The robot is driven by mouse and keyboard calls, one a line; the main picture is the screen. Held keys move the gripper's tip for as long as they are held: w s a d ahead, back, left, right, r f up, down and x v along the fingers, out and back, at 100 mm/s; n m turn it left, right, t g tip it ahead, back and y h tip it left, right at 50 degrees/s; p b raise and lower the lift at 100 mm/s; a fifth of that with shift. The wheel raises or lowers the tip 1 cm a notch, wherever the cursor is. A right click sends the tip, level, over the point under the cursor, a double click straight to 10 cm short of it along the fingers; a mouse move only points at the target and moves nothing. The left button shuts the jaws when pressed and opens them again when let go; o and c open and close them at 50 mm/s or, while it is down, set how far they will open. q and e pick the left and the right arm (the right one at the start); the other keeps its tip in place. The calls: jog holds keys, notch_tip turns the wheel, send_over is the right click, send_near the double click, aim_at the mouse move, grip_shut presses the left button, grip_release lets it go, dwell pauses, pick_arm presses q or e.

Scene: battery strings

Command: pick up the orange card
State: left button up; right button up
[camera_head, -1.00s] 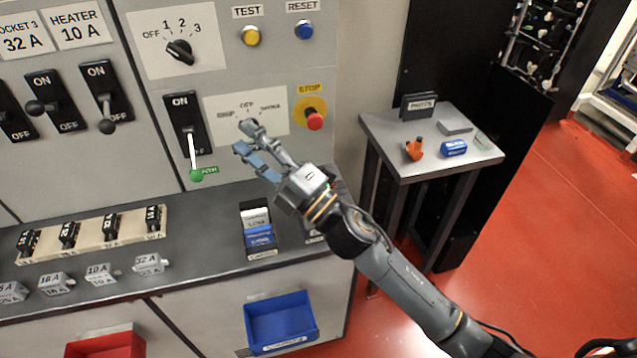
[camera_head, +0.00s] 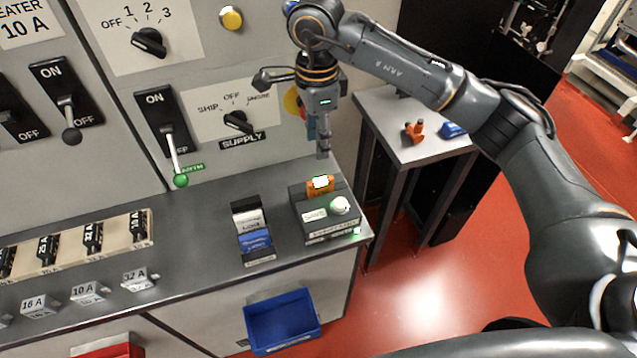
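The orange card (camera_head: 320,192) stands upright in the top of a dark grey box (camera_head: 322,222) at the right end of the counter. A white patch shows on the card's upper part. The box has a white round knob (camera_head: 340,205) and a white label on its front. My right gripper (camera_head: 322,152) points down above the card, with a small gap between fingertips and card in the picture. Its fingers overlap from this side, so their opening is hidden. My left gripper is out of view.
A small rack (camera_head: 239,208) with a white and a blue card stands left of the box. The switch panel with a supply knob (camera_head: 238,122) rises behind. A side table (camera_head: 395,110) holds an orange item (camera_head: 414,132). A blue bin (camera_head: 282,320) hangs below the counter.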

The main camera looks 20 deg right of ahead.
aim_at(320, 180)
notch_tip(320, 180, down, 8)
jog(key=shift+s+r+p, duration=0.1)
jog(key=shift+r+p, duration=0.05)
jog(key=shift+p, duration=0.85)
jog(key=shift+s+f+p, duration=0.1)
jog(key=shift+f+p, duration=0.15)
jog(key=shift+p, duration=0.05)
jog(key=f, duration=0.1)
jog(key=f+p, duration=0.1)
jog(key=f, duration=0.1)
jog(key=f+p, duration=0.1)
jog(key=shift+s+d+f, duration=0.15)
jog(key=shift+s+d, duration=0.1)
jog(key=shift+w+f, duration=0.1)
jog(key=shift+f, duration=0.15)
grip_shut()
